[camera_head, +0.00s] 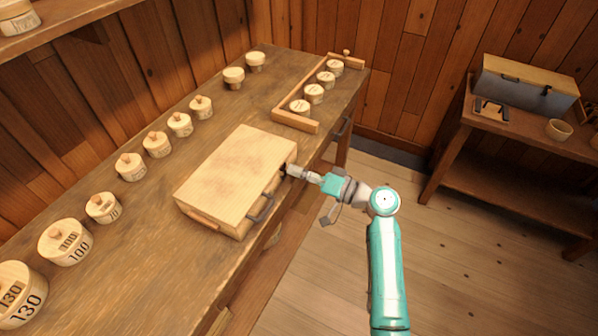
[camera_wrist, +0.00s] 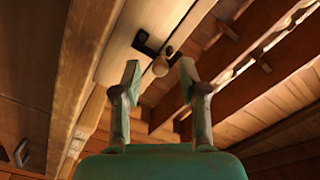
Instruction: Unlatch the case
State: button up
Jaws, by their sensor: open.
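The case (camera_head: 235,172) is a pale wooden box lying flat on the long bench, lid down. A dark handle (camera_head: 262,208) is on its front side. My gripper (camera_head: 289,170) is at the front side, near the far right corner. In the wrist view, the case front (camera_wrist: 150,22) carries a black latch fitting (camera_wrist: 146,48) with a small round wooden knob (camera_wrist: 160,67). My open gripper (camera_wrist: 159,76) has one finger on each side of the knob in the picture. I cannot tell whether the fingers touch it. In the head view the latch is hidden by my gripper.
The long bench (camera_head: 135,250) holds several lidded, numbered wooden pots along its back, including a 100 pot (camera_head: 65,243). A wooden rack (camera_head: 296,122) with several small spools stands beyond the case. A side table (camera_head: 470,115) with a grey-fronted chest (camera_head: 525,90) is at the right.

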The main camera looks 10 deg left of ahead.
jog(key=shift+a, duration=0.1)
grip_shut()
jog(key=shift+m, duration=0.3)
jog(key=m, duration=0.3)
jog(key=w+f+m, duration=0.1)
jog(key=m, duration=0.3)
jog(key=f+m, duration=0.1)
jog(key=m, duration=0.2)
jog(key=shift+w+d+f+m, duration=0.25)
jog(key=shift+w+d+m, duration=0.1)
jog(key=shift+w+m, duration=0.05)
dwell(0.4)
